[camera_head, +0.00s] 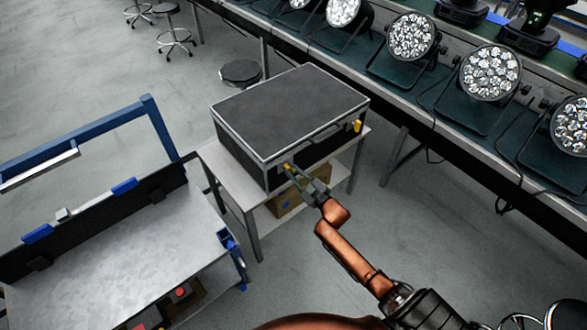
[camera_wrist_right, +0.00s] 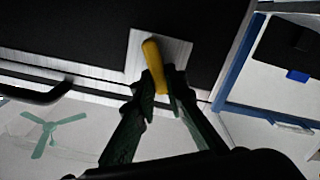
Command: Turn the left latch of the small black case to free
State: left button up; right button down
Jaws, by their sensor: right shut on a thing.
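The small black case (camera_head: 290,105) sits closed on a light table in the head view. Its right yellow latch (camera_head: 357,126) shows upright on the front face. The left latch (camera_wrist_right: 153,62) is a yellow lever on a bright metal plate (camera_wrist_right: 175,50) in the wrist view, tilted a little there. My right gripper (camera_head: 297,176) is at the left part of the case's front. In the wrist view its fingers (camera_wrist_right: 161,86) are shut around the free end of the left latch. My left gripper is not in view.
The case's dark handle (camera_wrist_right: 40,97) lies left of the latch in the wrist view. A workbench with a blue frame (camera_head: 165,130) stands left of the table (camera_head: 228,173). A long bench (camera_head: 440,120) with several par lights is behind right. Floor between is clear.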

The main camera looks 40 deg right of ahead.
jog(key=n, duration=0.3)
jog(key=shift+a+f, duration=0.15)
jog(key=shift+f, duration=0.05)
jog(key=n, duration=0.2)
jog(key=shift+a+f+n, duration=0.15)
jog(key=shift+f+n, duration=0.05)
jog(key=shift+n, duration=0.1)
jog(key=n, duration=0.1)
jog(key=n+b, duration=0.1)
jog(key=n, duration=0.1)
jog(key=shift+s+a+f, duration=0.1)
jog(key=shift+f, duration=0.15)
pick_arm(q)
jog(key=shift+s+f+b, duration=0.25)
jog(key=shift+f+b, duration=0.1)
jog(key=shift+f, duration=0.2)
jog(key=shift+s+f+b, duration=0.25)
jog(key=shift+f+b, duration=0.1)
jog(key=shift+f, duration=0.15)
pick_arm(e)
jog(key=shift+f+n, duration=0.15)
jog(key=shift+n, duration=1.65)
jog(key=c, duration=2)
grip_release()
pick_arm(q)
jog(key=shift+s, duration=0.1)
pick_arm(e)
jog(key=shift+o, duration=0.2)
